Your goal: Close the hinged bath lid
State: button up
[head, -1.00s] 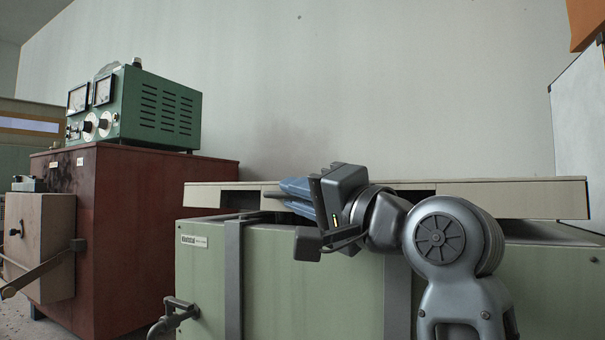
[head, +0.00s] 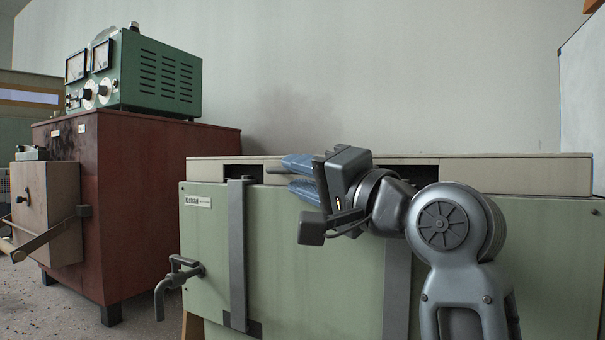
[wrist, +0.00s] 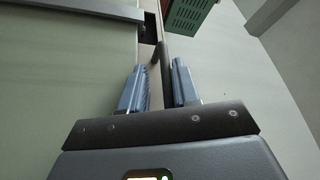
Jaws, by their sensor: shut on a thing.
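The bath is a pale green box (head: 300,250) with grey vertical straps, in the middle of the head view. Its cream lid (head: 520,174) is a long, thin slab along the box's top, and its front edge lies level and close against the green front. My gripper (head: 286,173) is at the lid's front edge left of centre, with its blue fingers pointing left, one above the other. The lid's top and hinge are hidden.
A tap (head: 178,275) sticks out low on the bath's left. A red-brown cabinet (head: 150,200) stands to the left, with a green meter box (head: 150,75) on top and a beige box with a lever (head: 50,200) in front. Bare floor shows at lower left.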

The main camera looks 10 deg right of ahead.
jog(key=shift+d+f, duration=0.1)
jog(key=v, duration=0.7)
jog(key=shift+s+d+p, duration=0.2)
jog(key=shift+s+p, duration=0.1)
